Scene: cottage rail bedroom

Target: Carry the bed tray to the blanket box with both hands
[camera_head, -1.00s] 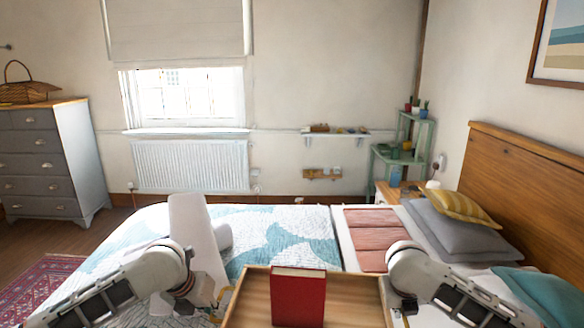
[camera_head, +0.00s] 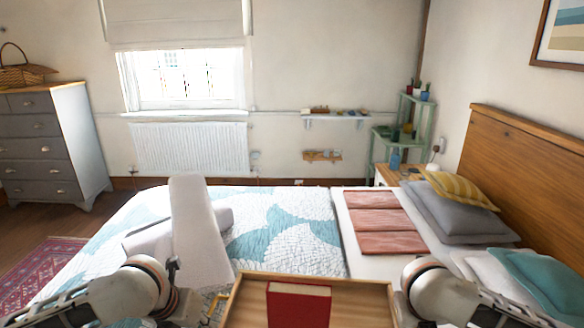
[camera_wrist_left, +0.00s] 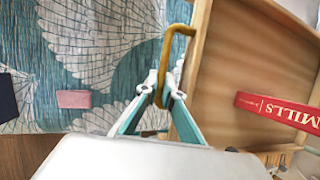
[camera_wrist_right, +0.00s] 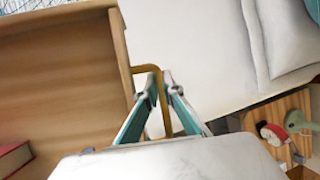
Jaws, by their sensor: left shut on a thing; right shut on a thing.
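The wooden bed tray (camera_head: 345,284) is at the bottom middle of the head view, in front of me over the near part of the bed; its near part is cut off. A red book (camera_head: 300,305) is in it. My left gripper (camera_wrist_left: 162,92) is shut on the brass handle (camera_wrist_left: 167,46) at the tray's left side. My right gripper (camera_wrist_right: 158,84) is shut on the brass handle (camera_wrist_right: 150,68) at the right side. Both hands are mostly cut off in the head view. I cannot make out the blanket box in any view.
The bed has a patterned quilt (camera_head: 280,235), white folded cloths (camera_head: 195,235), a pink folded throw (camera_head: 385,225) and pillows (camera_head: 450,215). A grey drawer chest (camera_head: 50,145) stands at left. A red rug (camera_head: 40,275) lies on open floor.

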